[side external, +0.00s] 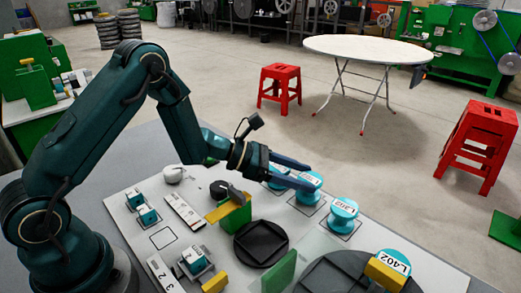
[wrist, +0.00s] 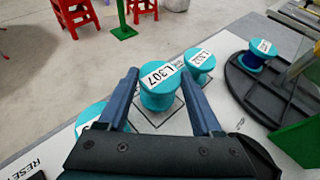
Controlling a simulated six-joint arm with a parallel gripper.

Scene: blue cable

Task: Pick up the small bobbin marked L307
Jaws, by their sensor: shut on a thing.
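The small turquoise bobbin marked L307 (wrist: 158,98) stands upright between my two fingers in the wrist view, its white label facing up. It also shows in the side view (side external: 307,195), partly covered by a finger. My gripper (wrist: 160,72) is shut on it, with one dark blue finger on each side. In the side view my gripper (side external: 311,178) reaches in from the left at the bobbin's top. The bobbin is at its square outline on the board; I cannot tell whether its base touches the board.
A bobbin marked L302 (side external: 343,217) stands close beside it, and another turquoise bobbin (wrist: 89,118) is on the other side. A larger bobbin marked L402 (side external: 393,270) sits on a dark disc. A green block with a yellow top (side external: 235,213) stands near my wrist.

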